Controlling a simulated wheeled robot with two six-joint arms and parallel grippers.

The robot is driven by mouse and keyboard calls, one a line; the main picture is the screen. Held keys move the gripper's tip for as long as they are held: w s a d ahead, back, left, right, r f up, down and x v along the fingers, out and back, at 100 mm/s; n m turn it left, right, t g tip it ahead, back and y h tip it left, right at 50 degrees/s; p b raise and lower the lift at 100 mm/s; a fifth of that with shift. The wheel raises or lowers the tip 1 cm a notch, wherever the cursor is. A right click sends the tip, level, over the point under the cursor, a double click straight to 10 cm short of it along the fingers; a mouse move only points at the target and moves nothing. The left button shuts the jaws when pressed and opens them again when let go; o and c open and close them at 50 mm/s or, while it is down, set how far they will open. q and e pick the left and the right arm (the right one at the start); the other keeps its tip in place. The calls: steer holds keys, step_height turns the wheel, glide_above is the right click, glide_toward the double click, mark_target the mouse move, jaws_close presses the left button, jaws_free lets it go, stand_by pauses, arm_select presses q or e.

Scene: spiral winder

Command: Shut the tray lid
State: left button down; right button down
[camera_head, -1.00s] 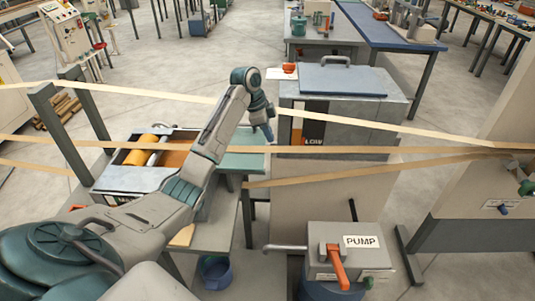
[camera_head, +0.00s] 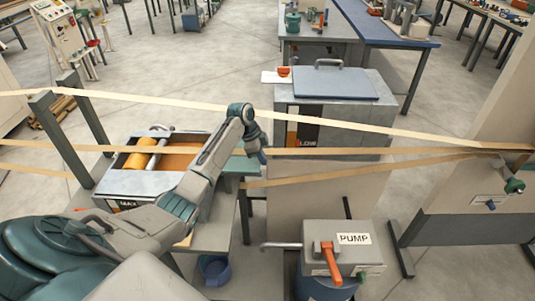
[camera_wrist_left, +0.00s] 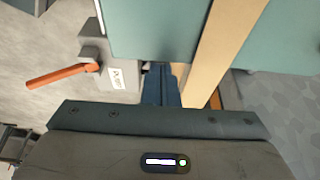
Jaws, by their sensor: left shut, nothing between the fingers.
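The tray (camera_head: 150,183) stands at centre left in the head view, its top open on a yellow roller (camera_head: 140,156) and a brown inside. A flat teal panel, seemingly the tray lid (camera_head: 240,167), sticks out at the tray's right side, partly behind my left arm. Teal surface also fills the top of the left wrist view (camera_wrist_left: 165,30). My left gripper (camera_head: 262,157) is shut and empty, at the panel's right end. Its closed fingers show in the wrist view (camera_wrist_left: 160,75), close to the teal edge; I cannot tell whether they touch. My right gripper is not in view.
Tan bands (camera_head: 350,152) stretch across the scene around my left gripper; one crosses the teal surface in the wrist view (camera_wrist_left: 220,40). A pump box (camera_head: 320,232) with an orange handle stands at front right. A grey chest (camera_head: 345,110) with a blue lid stands behind.

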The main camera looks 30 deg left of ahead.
mark_target(251, 162)
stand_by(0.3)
arm_select(q)
steer(key=a, duration=0.1)
steer(key=s+a, duration=0.1)
steer(key=s+a+p, duration=0.1)
steer(key=a, duration=0.1)
steer(key=shift+s, duration=0.25)
